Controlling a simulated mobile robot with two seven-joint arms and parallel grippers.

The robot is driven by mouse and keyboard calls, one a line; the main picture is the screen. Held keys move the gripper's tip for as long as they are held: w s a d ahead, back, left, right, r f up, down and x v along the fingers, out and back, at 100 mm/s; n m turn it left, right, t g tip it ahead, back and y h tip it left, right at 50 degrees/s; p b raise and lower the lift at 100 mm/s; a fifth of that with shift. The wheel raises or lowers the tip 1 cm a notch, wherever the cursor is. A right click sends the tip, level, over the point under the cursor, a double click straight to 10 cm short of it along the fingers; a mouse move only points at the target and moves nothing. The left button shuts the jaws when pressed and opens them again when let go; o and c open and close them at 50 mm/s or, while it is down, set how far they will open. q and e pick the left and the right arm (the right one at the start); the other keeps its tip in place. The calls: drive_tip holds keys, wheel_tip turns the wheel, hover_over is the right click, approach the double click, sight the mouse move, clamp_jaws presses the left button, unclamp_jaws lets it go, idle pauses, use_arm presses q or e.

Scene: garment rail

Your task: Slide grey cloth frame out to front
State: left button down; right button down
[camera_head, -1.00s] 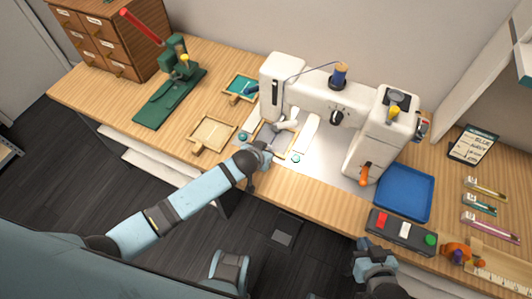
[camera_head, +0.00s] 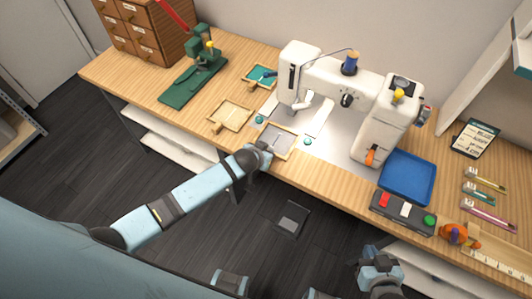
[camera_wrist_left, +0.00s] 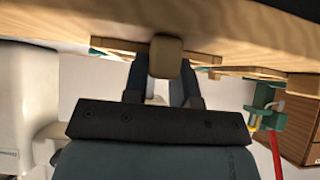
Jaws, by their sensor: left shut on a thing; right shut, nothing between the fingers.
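The grey cloth frame (camera_head: 281,143), a light wooden frame with grey fabric, lies on the bench in front of the sewing machine's (camera_head: 328,85) needle area, towards the bench's front edge. My left gripper (camera_head: 265,149) is at the frame's front-left side. In the left wrist view, its fingers (camera_wrist_left: 165,78) are shut on the frame's wooden tab (camera_wrist_left: 166,57). My right gripper (camera_head: 373,254) is shut and empty in front of the bench, low at the right.
Small teal discs (camera_head: 308,141) flank the grey frame. A blue tray (camera_head: 407,179) and a button box (camera_head: 402,213) are at the right. A green press (camera_head: 200,75) stands at the far left.

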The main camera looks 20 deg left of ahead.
idle(0.3)
use_arm(q)
drive_tip(key=c, duration=0.8)
unclamp_jaws()
drive_tip(key=shift+c, duration=0.2)
drive_tip(key=v, duration=1.4)
drive_tip(key=shift+f, duration=0.1)
